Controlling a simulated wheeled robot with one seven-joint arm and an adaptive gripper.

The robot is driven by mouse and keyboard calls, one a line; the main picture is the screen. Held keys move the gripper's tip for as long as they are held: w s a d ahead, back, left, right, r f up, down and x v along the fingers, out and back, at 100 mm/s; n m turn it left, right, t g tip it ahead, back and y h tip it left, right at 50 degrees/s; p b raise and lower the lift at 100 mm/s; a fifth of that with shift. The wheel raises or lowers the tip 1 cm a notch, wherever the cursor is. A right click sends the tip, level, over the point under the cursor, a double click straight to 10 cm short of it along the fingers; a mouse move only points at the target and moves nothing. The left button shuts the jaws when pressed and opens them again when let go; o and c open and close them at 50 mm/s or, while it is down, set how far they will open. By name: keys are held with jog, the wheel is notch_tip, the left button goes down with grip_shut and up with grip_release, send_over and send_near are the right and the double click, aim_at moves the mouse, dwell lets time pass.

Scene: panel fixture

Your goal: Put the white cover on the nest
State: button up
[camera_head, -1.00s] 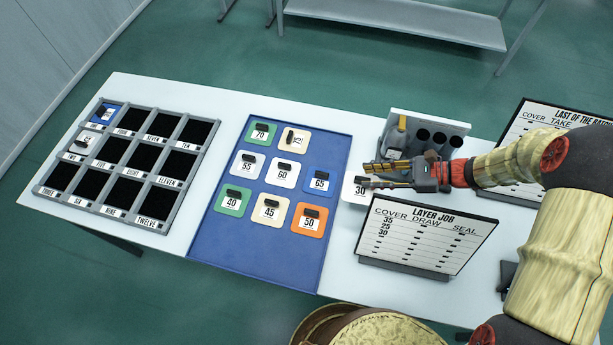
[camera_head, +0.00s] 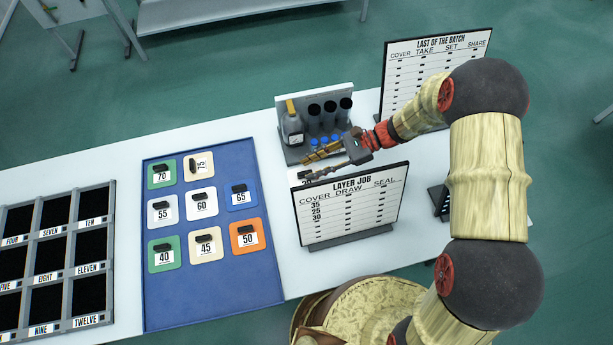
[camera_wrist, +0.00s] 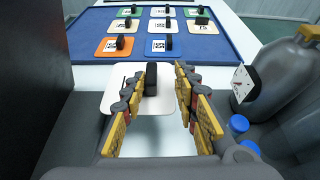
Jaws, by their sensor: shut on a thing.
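My gripper (camera_head: 304,167) is at the front of the grey bottle rack, just behind the Layer Job board. It is shut on the upright black handle of a white cover (camera_wrist: 115,101), whose plate lies level below the fingers in the wrist view. In the head view only a small part of this cover (camera_head: 306,177) shows; the gripper and board hide the rest. I cannot tell whether it touches the table. Other white covers, 55 (camera_head: 163,213) and 60 (camera_head: 201,206), lie on the blue mat. I cannot make out which thing is the nest.
The blue mat (camera_head: 215,297) also holds green, cream, blue and orange covers. A grey tray (camera_head: 113,255) with named black compartments stands at the left. The Layer Job board (camera_head: 352,205) stands close in front of my gripper. The rack (camera_head: 287,103) holds a grey bottle (camera_head: 292,131) and dark tubes.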

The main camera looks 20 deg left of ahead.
jog(key=shift+f+b, duration=0.75)
jog(key=shift+f, duration=2.8)
jog(key=shift+f, duration=0.2)
jog(key=o, duration=1.1)
jog(key=shift+c, duration=0.2)
jog(key=shift+o, duration=0.6)
